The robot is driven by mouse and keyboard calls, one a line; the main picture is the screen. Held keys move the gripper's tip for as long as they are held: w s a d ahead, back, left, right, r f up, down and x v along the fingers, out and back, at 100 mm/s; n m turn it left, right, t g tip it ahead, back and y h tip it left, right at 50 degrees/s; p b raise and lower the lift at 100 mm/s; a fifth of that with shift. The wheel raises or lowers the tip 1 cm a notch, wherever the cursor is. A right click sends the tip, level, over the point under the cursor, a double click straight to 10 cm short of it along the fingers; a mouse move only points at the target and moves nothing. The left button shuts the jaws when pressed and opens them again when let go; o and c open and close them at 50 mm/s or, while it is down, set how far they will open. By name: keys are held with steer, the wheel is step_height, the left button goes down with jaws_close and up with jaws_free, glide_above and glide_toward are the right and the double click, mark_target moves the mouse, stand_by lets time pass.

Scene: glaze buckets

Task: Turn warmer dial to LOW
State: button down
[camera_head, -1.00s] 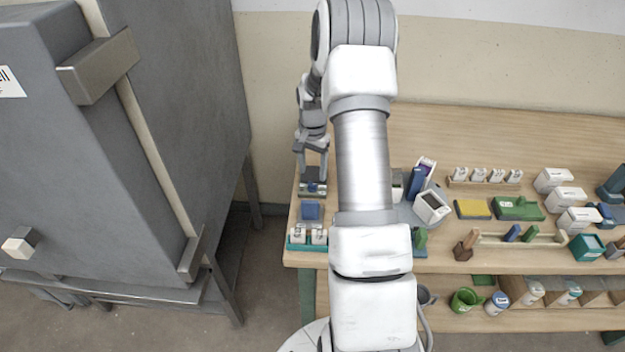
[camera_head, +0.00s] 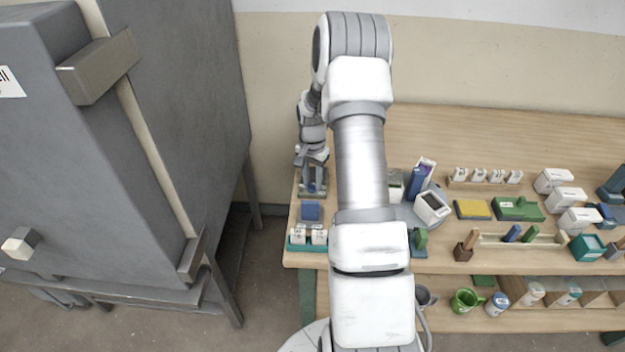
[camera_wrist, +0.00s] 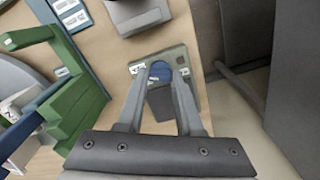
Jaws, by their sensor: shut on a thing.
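The warmer dial (camera_wrist: 160,70) is a round blue knob on a small grey-green panel (camera_wrist: 173,55). Small white labels sit on the panel to the left and right of the dial; their text is too small to read. My gripper (camera_wrist: 159,77) reaches down over the panel, with one finger on each side of the dial, shut on it. A dark block shows between the fingers below the dial. In the head view my gripper (camera_head: 312,187) is down at the left end of the bench, and it largely covers the dial there.
A blue square block (camera_head: 311,211) and a teal tray (camera_head: 297,247) with white containers stand in front of the panel. A green rack (camera_wrist: 75,112) is left in the wrist view. The large grey cabinet (camera_head: 190,100) stands left of the bench. My arm hides the bench middle.

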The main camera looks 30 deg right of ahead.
mark_target(312, 183)
stand_by(0.4)
steer(key=n+b, duration=0.1)
steer(key=n, duration=0.3)
steer(key=shift+n, duration=0.3)
steer(key=shift+n+b, duration=0.4)
steer(key=shift+n, duration=2.2)
steer(key=c, duration=0.6)
jaws_free()
steer(key=shift+o, duration=0.2)
step_height(312, 183, up, 18)
steer(key=p, duration=0.1)
steer(key=shift+f, duration=0.25)
